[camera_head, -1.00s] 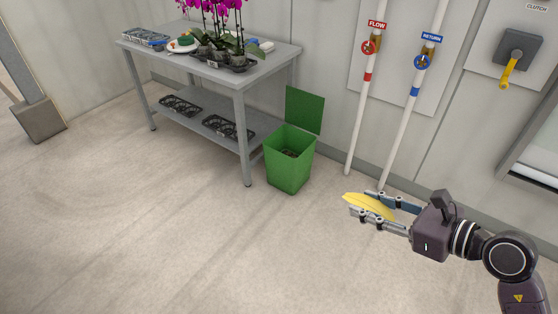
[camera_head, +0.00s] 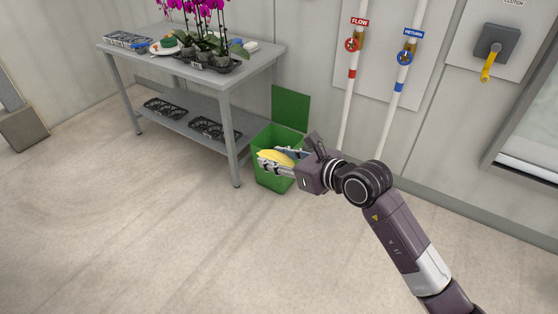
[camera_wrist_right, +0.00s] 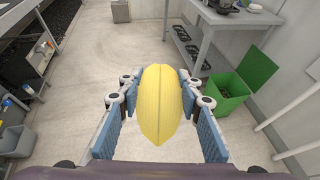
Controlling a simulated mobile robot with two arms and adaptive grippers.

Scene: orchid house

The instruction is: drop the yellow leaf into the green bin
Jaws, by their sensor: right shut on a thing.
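The yellow leaf (camera_head: 276,159) is held between the fingers of my right gripper (camera_head: 279,163), which is shut on it. In the head view the leaf and gripper overlap the front and mouth of the green bin (camera_head: 268,182). In the right wrist view the leaf (camera_wrist_right: 160,103) lies lengthwise between the blue finger pads, and the bin (camera_wrist_right: 225,104) stands apart to the right. The bin's lid (camera_head: 290,108) is open and leans up at the back. Dark contents show inside the bin in the wrist view. My left gripper is in neither view.
A grey metal table (camera_head: 262,65) with orchids (camera_head: 205,35) and trays stands left of the bin. White pipes (camera_head: 391,110) with red and blue valves run down the wall at right. The floor (camera_head: 120,230) in front is clear.

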